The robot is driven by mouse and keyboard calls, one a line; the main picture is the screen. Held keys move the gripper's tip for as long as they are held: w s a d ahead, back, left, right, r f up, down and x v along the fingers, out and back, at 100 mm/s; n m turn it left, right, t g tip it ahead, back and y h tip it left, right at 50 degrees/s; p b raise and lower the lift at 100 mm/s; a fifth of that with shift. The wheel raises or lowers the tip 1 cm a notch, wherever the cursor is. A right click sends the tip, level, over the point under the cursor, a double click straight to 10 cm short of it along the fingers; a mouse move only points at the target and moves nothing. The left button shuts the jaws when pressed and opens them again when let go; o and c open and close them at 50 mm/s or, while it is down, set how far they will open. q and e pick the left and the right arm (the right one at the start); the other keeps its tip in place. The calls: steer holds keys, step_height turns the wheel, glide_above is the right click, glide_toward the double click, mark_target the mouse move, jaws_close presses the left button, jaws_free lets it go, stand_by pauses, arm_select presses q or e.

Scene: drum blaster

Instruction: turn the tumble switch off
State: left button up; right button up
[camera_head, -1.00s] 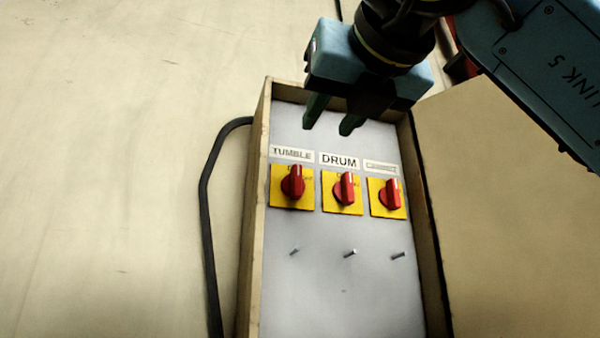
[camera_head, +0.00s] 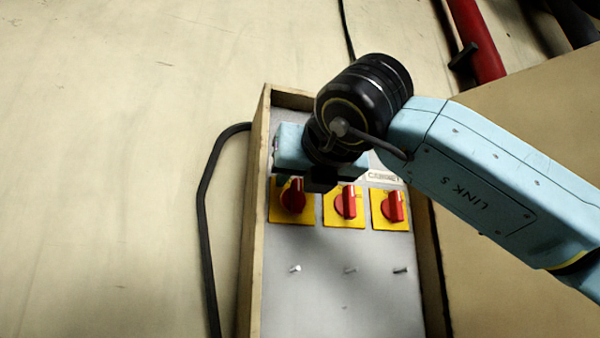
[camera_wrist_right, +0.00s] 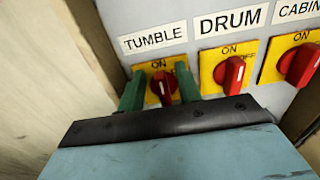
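The tumble switch (camera_head: 293,195) is a red knob on a yellow plate, leftmost of three on a grey panel (camera_head: 320,300). In the right wrist view the red tumble knob (camera_wrist_right: 163,86) sits under the TUMBLE label (camera_wrist_right: 153,38). My right gripper (camera_wrist_right: 160,85) is open, with one green finger on each side of this knob. A gap shows between the fingers and the knob; contact cannot be told. In the head view my right gripper (camera_head: 305,180) is over the upper left panel, its fingers mostly hidden. My left gripper is not in view.
The drum switch (camera_head: 345,203) and the cabinet switch (camera_head: 394,206) stand close to the right on the same panel. A raised wooden frame (camera_head: 252,230) borders the panel. A black cable (camera_head: 205,200) runs along its left outside. Small metal toggles (camera_head: 349,270) stick out below.

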steer(key=shift+c, duration=1.2)
jaws_close()
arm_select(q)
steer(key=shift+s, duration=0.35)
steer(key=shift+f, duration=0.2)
arm_select(e)
steer(key=shift+f, duration=0.1)
